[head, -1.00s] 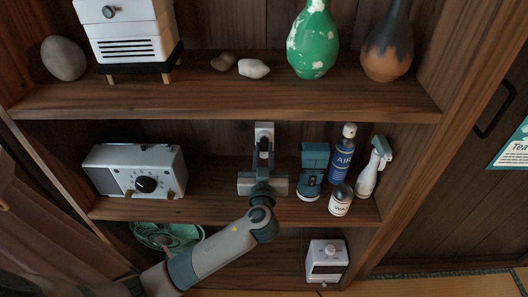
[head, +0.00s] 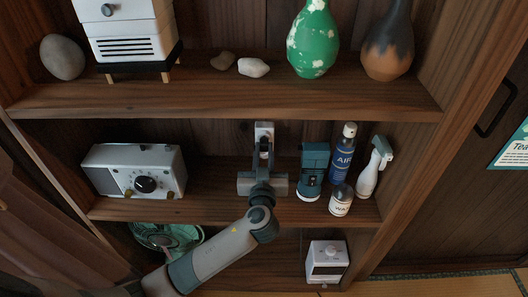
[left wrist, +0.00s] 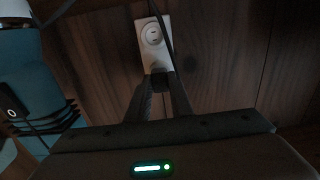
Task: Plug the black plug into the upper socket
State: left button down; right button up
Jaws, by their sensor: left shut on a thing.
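A white socket plate (head: 264,130) is upright on the back panel of the middle shelf. It also shows in the left wrist view (left wrist: 146,55), where one round socket is clear of my fingers. My left gripper (head: 264,152) is in front of the plate. In the left wrist view its fingers (left wrist: 160,82) are shut on a small dark thing, the black plug (left wrist: 160,76), right at the plate's near end. The fingers hide that end, so I cannot tell whether the plug's pins are in a socket. My right gripper is not in view.
A teal device (head: 313,170) stands close right of my gripper, beside a blue spray can (head: 343,152), a small bottle (head: 341,200) and a white spray bottle (head: 373,170). A white radio (head: 135,170) stands left. The upper shelf board (head: 225,95) runs overhead.

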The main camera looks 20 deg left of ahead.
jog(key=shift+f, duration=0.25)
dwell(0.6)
pick_arm(q)
jog(key=shift+w+a+b, duration=0.1)
jog(key=shift+w+b, duration=0.35)
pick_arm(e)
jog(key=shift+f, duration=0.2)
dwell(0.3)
pick_arm(q)
jog(key=c, duration=1.5)
grip_release()
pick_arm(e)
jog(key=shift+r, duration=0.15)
pick_arm(q)
jog(key=shift+b+v, duration=0.85)
jog(key=shift+v, duration=7.85)
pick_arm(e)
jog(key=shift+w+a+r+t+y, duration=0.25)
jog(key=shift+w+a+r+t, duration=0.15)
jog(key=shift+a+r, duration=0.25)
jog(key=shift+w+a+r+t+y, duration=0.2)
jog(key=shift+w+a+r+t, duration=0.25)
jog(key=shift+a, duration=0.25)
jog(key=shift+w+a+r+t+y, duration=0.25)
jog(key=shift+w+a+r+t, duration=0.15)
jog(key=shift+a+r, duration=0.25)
